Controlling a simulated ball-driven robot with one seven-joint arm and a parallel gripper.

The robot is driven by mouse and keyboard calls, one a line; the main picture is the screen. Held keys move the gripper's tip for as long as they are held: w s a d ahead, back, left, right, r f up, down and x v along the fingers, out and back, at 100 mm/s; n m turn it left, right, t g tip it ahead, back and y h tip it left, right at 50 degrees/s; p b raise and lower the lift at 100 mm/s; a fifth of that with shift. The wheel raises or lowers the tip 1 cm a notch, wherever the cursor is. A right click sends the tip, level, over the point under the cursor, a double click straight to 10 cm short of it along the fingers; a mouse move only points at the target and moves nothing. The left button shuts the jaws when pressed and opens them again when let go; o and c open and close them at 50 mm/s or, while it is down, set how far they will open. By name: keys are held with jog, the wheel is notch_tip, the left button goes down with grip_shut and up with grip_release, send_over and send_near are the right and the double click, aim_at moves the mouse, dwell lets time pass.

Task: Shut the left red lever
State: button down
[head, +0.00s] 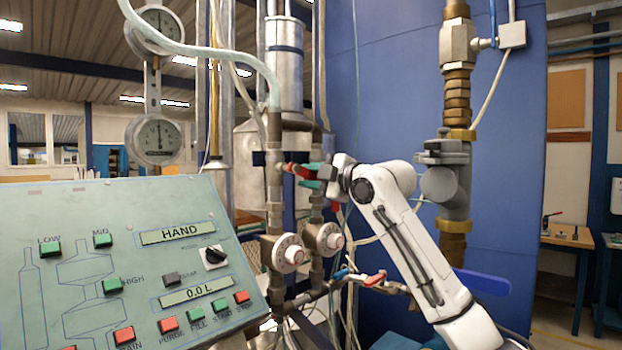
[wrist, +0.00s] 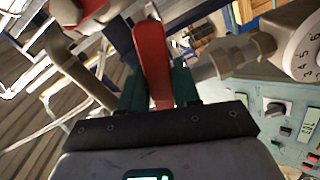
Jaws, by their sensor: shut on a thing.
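A red lever (head: 297,170) sits on the upright pipe left of my arm in the head view, above the two round white dials. It lies roughly sideways, slightly tilted. My gripper (head: 307,175), with green fingers, reaches it from the right and is shut on it. In the wrist view the red lever (wrist: 152,60) stands between the two green fingers of my gripper (wrist: 157,88). The fingers hide part of the lever's lower end. Another red lever (head: 375,278) sits lower and further right, apart from my gripper.
A green control panel (head: 60,230) with buttons fills the lower left. Two white dials (head: 289,254) (head: 330,239) sit below the held lever. A blue handle (head: 340,274) is beside the lower red lever. A thick brass pipe (head: 457,100) stands right of my arm.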

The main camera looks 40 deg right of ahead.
jog(key=c, duration=0.9)
grip_release()
jog(key=shift+s, duration=0.1)
jog(key=s+b, duration=0.2)
jog(key=s, duration=0.8)
jog(key=shift+s+d+b, duration=0.2)
jog(key=shift+s+b, duration=0.15)
